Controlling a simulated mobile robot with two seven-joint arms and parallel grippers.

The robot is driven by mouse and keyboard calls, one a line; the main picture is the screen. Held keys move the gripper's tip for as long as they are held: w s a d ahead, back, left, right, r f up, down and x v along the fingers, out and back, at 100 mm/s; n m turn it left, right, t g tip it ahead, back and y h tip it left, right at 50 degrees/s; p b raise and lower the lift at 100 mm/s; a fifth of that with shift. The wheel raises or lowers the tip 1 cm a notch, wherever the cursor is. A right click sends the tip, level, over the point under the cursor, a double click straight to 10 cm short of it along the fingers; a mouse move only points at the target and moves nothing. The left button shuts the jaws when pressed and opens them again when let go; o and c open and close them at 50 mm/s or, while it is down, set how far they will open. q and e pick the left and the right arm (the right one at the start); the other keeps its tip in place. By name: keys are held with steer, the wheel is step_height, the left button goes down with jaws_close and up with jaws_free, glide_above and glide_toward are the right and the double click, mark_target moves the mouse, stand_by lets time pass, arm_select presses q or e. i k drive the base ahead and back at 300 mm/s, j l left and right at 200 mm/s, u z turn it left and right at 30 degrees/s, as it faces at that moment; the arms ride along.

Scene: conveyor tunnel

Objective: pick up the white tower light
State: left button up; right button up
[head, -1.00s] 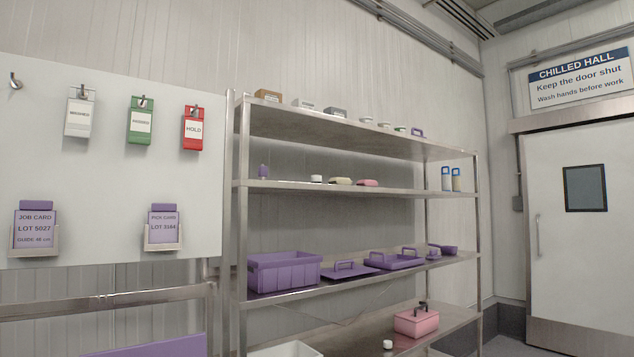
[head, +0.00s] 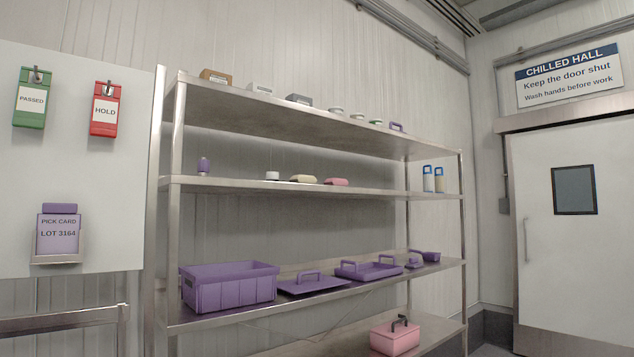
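I see no white tower light that I can make out in the head view. Small white items stand on the shelving, among them a low white piece (head: 272,175) on the second shelf and a whitish box (head: 262,88) on the top shelf, but neither looks clearly like a tower light. Neither of my grippers is in the view.
A steel shelving unit (head: 300,192) fills the middle, with a purple crate (head: 228,287), purple trays and a pink box (head: 394,338). A board with a green tag (head: 30,98) and red tag (head: 104,108) is at left. A closed door (head: 545,260) is at right.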

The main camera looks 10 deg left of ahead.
mark_target(271, 176)
steer(key=i+z, duration=0.35)
steer(key=i, duration=0.85)
steer(key=i+l+u, duration=0.15)
steer(key=i+u, duration=0.25)
steer(key=i+l+u, duration=0.45)
steer(key=u, duration=0.25)
steer(key=i+l+u, duration=0.15)
steer(key=u, duration=0.2)
steer(key=i+l+u, duration=0.2)
steer(key=u, duration=0.15)
steer(key=i+l+u, duration=0.15)
steer(key=l+u, duration=0.2)
steer(key=i+l+u, duration=0.15)
steer(key=l+u, duration=0.2)
